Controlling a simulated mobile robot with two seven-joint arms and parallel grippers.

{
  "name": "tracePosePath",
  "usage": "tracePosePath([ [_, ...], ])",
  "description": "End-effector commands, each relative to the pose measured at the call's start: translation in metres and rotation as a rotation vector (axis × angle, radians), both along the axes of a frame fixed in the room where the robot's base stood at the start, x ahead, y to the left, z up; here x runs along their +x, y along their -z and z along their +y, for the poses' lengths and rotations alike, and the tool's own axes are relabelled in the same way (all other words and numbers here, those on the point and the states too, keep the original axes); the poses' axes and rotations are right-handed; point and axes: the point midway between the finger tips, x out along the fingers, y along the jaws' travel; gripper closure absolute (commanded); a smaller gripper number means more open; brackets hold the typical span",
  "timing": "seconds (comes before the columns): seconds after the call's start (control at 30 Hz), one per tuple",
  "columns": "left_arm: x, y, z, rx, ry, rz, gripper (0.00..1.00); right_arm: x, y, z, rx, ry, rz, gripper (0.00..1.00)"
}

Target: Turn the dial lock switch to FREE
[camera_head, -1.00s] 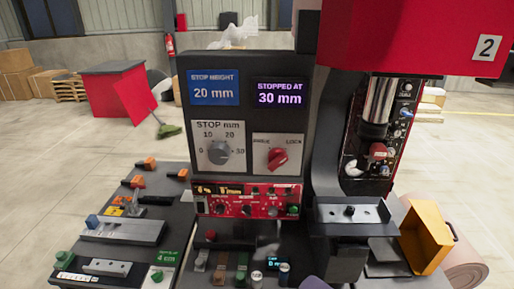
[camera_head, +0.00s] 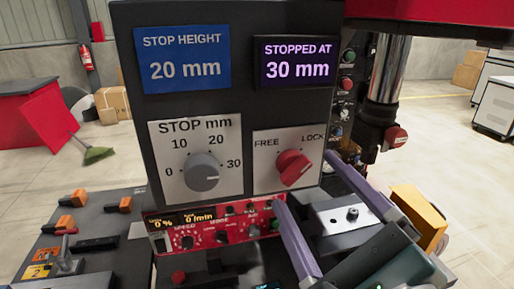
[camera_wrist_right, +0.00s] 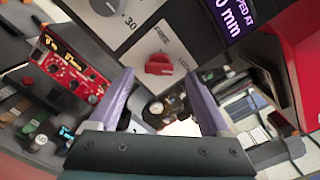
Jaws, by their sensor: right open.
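The dial lock switch is a red knob (camera_head: 293,168) on a white plate (camera_head: 262,180) marked FREE at upper left and LOCK at upper right. Its grip appears slanted up toward LOCK. My right gripper (camera_head: 304,182) has its two purple fingers spread, pointing at the plate from the lower right. The fingers appear short of the knob, with nothing between them. In the right wrist view the red knob (camera_wrist_right: 159,65) lies ahead between the open fingertips (camera_wrist_right: 158,74). My left gripper is not in view.
Left of the switch is a grey STOP mm dial (camera_head: 202,172). Above are a blue 20 mm panel (camera_head: 182,62) and a purple 30 mm display (camera_head: 295,62). A red control box (camera_head: 215,228) sits below. A metal column (camera_head: 389,70) and yellow bin (camera_head: 420,215) stand right.

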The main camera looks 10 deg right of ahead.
Motion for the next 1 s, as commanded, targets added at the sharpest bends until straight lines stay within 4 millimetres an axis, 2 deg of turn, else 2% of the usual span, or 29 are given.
tracePosePath([
  [0.1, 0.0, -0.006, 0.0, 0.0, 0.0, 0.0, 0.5, 0.015, -0.002, 0.0, -0.001, 0.0, -0.001, 0.18],
  [0.2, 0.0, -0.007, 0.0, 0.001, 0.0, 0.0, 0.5, 0.022, -0.001, 0.001, -0.001, -0.001, -0.001, 0.18],
  [0.53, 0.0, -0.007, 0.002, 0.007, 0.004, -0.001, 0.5, 0.025, 0.001, 0.001, -0.001, -0.001, 0.001, 0.18],
  [1.0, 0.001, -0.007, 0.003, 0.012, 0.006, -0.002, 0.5, 0.025, 0.0, 0.001, -0.002, -0.001, 0.001, 0.7],
])
